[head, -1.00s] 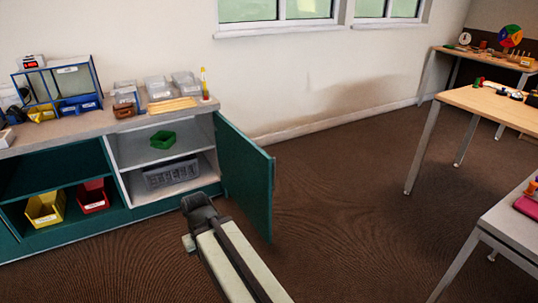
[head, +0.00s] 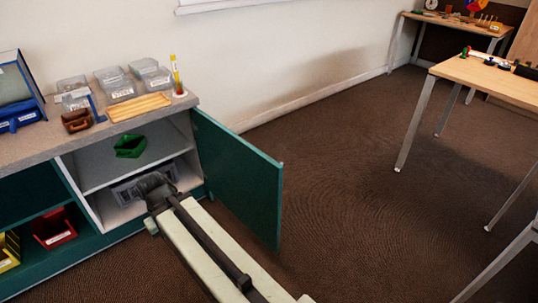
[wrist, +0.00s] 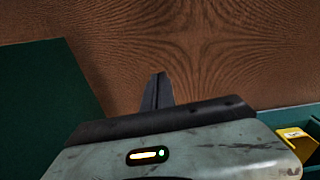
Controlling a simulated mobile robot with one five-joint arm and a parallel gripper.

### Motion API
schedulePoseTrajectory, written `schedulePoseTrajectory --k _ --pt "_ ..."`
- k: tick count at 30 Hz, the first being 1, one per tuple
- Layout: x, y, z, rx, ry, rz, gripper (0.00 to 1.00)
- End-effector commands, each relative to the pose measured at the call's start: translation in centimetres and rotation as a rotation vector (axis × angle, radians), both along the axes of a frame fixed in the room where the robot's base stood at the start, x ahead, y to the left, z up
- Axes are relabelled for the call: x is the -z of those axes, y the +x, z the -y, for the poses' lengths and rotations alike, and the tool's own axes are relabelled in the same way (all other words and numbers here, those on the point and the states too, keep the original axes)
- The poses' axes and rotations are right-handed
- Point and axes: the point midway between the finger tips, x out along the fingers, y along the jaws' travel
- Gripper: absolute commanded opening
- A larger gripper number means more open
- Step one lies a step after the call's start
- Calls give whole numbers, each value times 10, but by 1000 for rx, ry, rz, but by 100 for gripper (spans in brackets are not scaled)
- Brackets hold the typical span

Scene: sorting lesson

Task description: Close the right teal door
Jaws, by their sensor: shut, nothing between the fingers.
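The right teal door (head: 238,178) stands wide open in the head view, hinged at the right end of the cabinet and swung out over the carpet. A broad teal panel at the left of the wrist view, probably this door (wrist: 48,100), also shows. My gripper (wrist: 157,92) is shut and empty over the brown carpet in the wrist view. In the head view, my arm's end is in front of the right compartment, left of the door, with a gap between them. The fingertips are hard to make out there.
The open compartment (head: 95,185) holds a green bin (head: 130,146) on its shelf and a grey basket below, partly hidden by my arm. Red (head: 54,229) and yellow (head: 8,250) bins sit left. Clear boxes and a wooden tray (head: 139,106) stand on top. Carpet right of the door is clear.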

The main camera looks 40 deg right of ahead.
Motion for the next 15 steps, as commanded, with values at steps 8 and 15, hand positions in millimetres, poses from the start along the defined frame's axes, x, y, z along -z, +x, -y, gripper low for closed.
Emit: schedulePoseTrajectory --k 8,15 --pt "-5 1 4 1 5 -2 0" --pt "-94 5 119 12 157 -6 0"
